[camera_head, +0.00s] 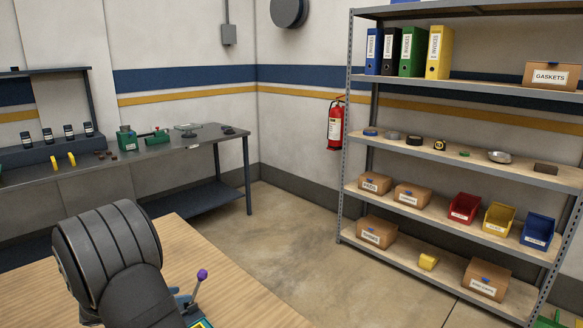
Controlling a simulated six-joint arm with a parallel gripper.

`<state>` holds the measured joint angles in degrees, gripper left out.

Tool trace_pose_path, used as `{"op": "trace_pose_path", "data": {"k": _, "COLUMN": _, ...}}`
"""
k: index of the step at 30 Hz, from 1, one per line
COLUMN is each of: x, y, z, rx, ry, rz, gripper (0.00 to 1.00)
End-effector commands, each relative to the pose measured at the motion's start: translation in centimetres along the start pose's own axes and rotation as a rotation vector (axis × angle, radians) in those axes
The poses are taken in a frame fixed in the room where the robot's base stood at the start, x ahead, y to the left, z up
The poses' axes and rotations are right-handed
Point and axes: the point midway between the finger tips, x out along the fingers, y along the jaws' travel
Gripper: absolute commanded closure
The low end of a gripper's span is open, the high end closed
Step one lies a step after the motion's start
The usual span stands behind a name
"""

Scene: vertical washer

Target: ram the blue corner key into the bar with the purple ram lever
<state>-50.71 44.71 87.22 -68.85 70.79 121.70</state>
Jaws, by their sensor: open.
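The purple ram lever (202,275) shows near the bottom edge, left of centre. Its purple knob tops a thin pale rod that leans to the right. A small blue part (182,298) sits just left of the rod. I cannot tell whether it is the corner key or part of the fixture. A teal and yellow edge (203,323) shows below the rod, cut off by the picture's bottom. I cannot make out the bar. My dark arm link covers the lower left, and my gripper is not in view.
The wooden table (235,293) is bare to the right of the lever. A grey workbench (190,143) with small items stands behind. A shelf rack (460,170) with boxes, bins and binders stands at the right. Open floor (290,225) lies between.

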Motion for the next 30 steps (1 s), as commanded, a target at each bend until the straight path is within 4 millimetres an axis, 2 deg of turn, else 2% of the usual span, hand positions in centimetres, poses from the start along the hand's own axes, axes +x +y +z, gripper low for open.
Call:
{"op": "trace_pose_path", "data": {"k": 9, "x": 0.2, "y": 0.0, "z": 0.0, "rx": 0.000, "ry": 0.000, "rz": 0.000, "gripper": 0.57}}
{"op": "trace_pose_path", "data": {"k": 14, "x": -0.3, "y": -0.1, "z": 0.0, "rx": 0.001, "ry": 0.000, "rz": -0.002, "gripper": 0.57}}
{"op": "trace_pose_path", "data": {"k": 20, "x": -3.0, "y": -0.1, "z": 0.0, "rx": 0.002, "ry": 0.000, "rz": -0.005, "gripper": 0.57}}
{"op": "trace_pose_path", "data": {"k": 30, "x": -9.8, "y": -0.1, "z": -0.1, "rx": 0.002, "ry": 0.001, "rz": -0.007, "gripper": 0.57}}
